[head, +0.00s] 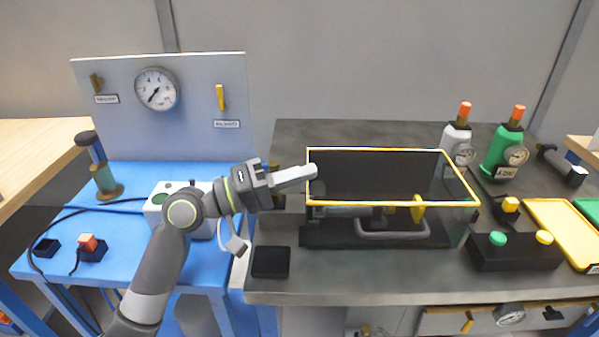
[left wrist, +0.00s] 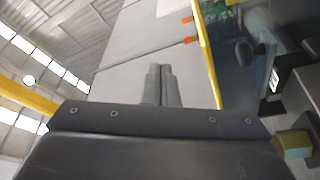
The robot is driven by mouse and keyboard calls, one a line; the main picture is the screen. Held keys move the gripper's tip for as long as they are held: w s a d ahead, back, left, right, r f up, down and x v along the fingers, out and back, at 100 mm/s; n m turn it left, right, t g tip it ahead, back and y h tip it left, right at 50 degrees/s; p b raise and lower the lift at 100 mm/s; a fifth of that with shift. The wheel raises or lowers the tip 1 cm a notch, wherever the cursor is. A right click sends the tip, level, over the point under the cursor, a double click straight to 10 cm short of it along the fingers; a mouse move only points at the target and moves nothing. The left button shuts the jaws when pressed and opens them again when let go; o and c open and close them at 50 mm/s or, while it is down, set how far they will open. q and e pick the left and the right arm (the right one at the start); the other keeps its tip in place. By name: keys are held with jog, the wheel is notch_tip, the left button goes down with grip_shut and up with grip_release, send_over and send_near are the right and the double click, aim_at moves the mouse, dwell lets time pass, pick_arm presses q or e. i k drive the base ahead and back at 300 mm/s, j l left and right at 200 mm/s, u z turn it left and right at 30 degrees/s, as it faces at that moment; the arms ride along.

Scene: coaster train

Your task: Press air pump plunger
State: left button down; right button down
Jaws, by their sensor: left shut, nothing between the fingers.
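My left gripper (head: 312,172) is shut and empty, over the left end of the yellow-edged glass box, well to the right of the pump. Its closed fingers (left wrist: 163,72) point away in the left wrist view. The pump does not show in that view. My right gripper is not in view.
A grey panel with a gauge (head: 156,89) and yellow levers stands behind the pump. A white box (head: 157,205) and a red button block (head: 91,247) are on the blue table (head: 130,255). The glass box (head: 380,150) stands on the dark bench with bottles (head: 502,150) behind.

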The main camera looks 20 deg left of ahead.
aim_at(87, 137)
jog(key=k+j, duration=0.25)
jog(key=j, duration=0.25)
jog(key=k+j, duration=0.15)
jog(key=k, duration=0.2)
jog(key=k+j+z, duration=0.1)
jog(key=k+j, duration=0.1)
jog(key=k, duration=0.1)
